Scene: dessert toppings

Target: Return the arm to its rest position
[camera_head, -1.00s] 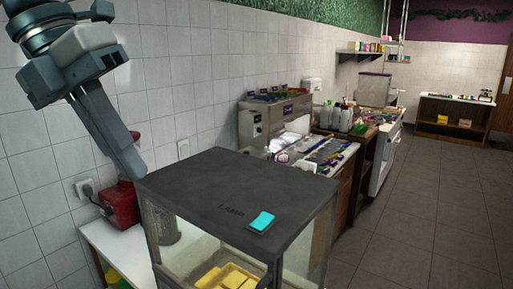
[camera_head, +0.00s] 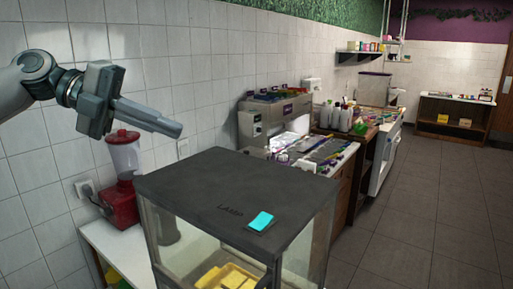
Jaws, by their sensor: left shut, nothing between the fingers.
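My left gripper (camera_head: 178,130) is at the upper left, its arm coming in from the left edge. Its fingers are shut with nothing between them and point right and slightly down. It is in the air in front of the tiled wall, above and left of the lamp case (camera_head: 215,190). It overlaps the top area of the red blender (camera_head: 121,205) in the picture without visibly touching it. My right gripper is out of view.
The glass-sided lamp case has a dark top with a cyan switch (camera_head: 261,221) and yellow trays (camera_head: 228,277) inside. A topping counter (camera_head: 345,152) with bottles (camera_head: 336,116) runs along the wall. A low shelf (camera_head: 455,117) stands far back. The floor (camera_head: 430,200) at right is clear.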

